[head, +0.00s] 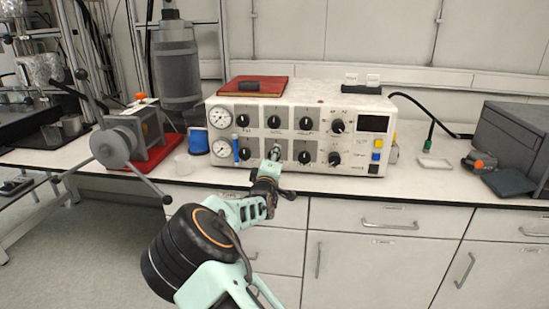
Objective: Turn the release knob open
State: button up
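The white control box (300,99) stands on the bench with two rows of black knobs on its front. The upper row has knobs (274,122) under small labels I cannot read, so I cannot tell which one is the release knob. The lower row shows a left knob (244,153) and a knob right of my gripper (305,157). My gripper (275,153) reaches up to the lower row, at its second position, and hides the knob there. I cannot tell whether its fingers touch or hold that knob.
Two round gauges (220,117) sit at the box's left. Right of the knobs are a dark display (373,123) and coloured buttons (377,143). A red folder (256,87) lies on top. A reactor with a long-handled wheel (113,146) stands left. The bench (420,183) is partly clear at right.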

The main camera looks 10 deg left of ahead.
jog(key=o, duration=1.2)
jog(key=shift+c, duration=0.2)
jog(key=shift+s, duration=0.1)
jog(key=s, duration=1.1)
jog(key=shift+s+a, duration=0.2)
jog(key=shift+s, duration=0.2)
